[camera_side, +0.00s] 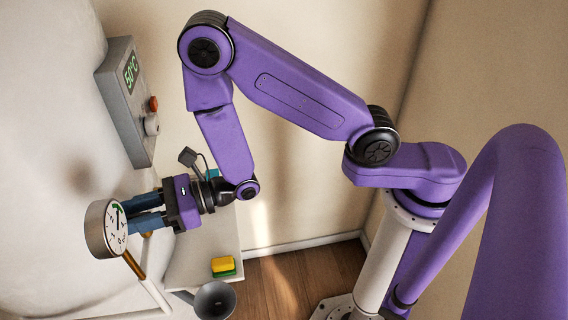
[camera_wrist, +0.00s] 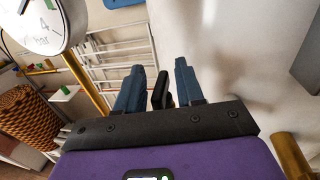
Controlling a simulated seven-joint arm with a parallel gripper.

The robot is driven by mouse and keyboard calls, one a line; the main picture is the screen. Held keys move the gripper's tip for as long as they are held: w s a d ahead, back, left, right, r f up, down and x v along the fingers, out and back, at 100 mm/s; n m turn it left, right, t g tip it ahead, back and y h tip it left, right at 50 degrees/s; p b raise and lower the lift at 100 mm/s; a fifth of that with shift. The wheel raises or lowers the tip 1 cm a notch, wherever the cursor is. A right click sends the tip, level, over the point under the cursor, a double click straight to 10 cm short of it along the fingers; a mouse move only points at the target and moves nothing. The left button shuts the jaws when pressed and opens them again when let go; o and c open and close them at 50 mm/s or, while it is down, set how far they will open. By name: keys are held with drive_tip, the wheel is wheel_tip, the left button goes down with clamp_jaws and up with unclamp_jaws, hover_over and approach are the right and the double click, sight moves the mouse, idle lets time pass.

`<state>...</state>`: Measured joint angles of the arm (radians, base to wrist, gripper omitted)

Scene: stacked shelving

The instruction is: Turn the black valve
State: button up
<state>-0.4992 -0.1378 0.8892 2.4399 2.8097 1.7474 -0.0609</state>
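The black valve (camera_wrist: 162,92) shows in the wrist view as a dark upright handle between my two blue fingers. My gripper (camera_wrist: 160,68) is open, with one finger on each side of it. The handle looks closer to the right finger; I cannot tell whether it touches. In the side view my gripper (camera_side: 128,214) points left, its fingers apart, just behind the round gauge (camera_side: 106,229). The valve is hidden there by the gauge and fingers. The gauge also shows at the top left of the wrist view (camera_wrist: 36,24).
A brass pipe (camera_side: 133,265) runs below the gauge. A grey control box (camera_side: 125,100) with a red button and a knob hangs above my gripper. A yellow and green sponge (camera_side: 223,266) lies on a white surface. A grey bowl (camera_side: 214,300) is near the bottom edge.

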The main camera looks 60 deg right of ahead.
drive_tip(key=shift+w+n+g+y, duration=0.1)
drive_tip(key=shift+n+g+y, duration=0.6)
drive_tip(key=shift+g, duration=0.4)
drive_tip(key=n+g+y, duration=0.1)
drive_tip(key=n+g, duration=0.1)
drive_tip(key=g, duration=0.1)
drive_tip(key=n+g, duration=0.2)
drive_tip(key=g, duration=0.1)
drive_tip(key=shift+n+g+y, duration=0.3)
drive_tip(key=shift+y, duration=0.1)
drive_tip(key=shift+d, duration=0.3)
drive_tip(key=s+d, duration=0.1)
drive_tip(key=d, duration=1.5)
drive_tip(key=s+r+n+g+h, duration=0.3)
drive_tip(key=s+n+g+h, duration=0.2)
drive_tip(key=s+n+g, duration=0.55)
drive_tip(key=s+d+r+n+t+h, duration=0.1)
drive_tip(key=s+d+n+h, duration=0.5)
drive_tip(key=s+n+h, duration=0.2)
drive_tip(key=shift+s+n+h, duration=0.35)
drive_tip(key=shift+n+h, duration=1)
drive_tip(key=shift+h, duration=0.15)
